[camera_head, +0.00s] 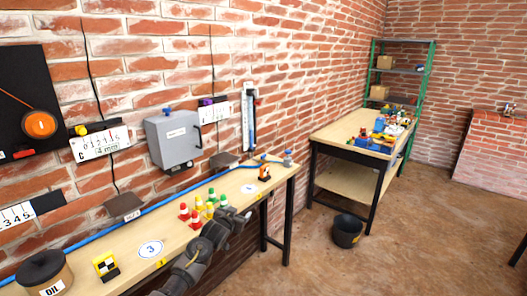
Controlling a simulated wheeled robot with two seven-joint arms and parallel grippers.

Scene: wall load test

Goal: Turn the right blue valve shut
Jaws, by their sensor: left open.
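A light wooden bench (190,237) runs along the brick wall, with a blue hose (200,184) along its back. At the bench's far right end a small grey fitting with a blue top (288,159) stands by the hose. It looks like a blue valve, but it is too small to tell how far it is turned. Another small blue part (263,158) shows just left of it. My left gripper (243,214) is open and empty over the bench's front edge, well short of the fitting and apart from it. My right gripper is out of view.
Several red, yellow and green pieces (203,207) stand just behind my left gripper. A small orange-and-black object (264,174) stands between it and the fitting. A grey box (174,139) hangs on the wall. A black bucket (347,231) stands on the floor.

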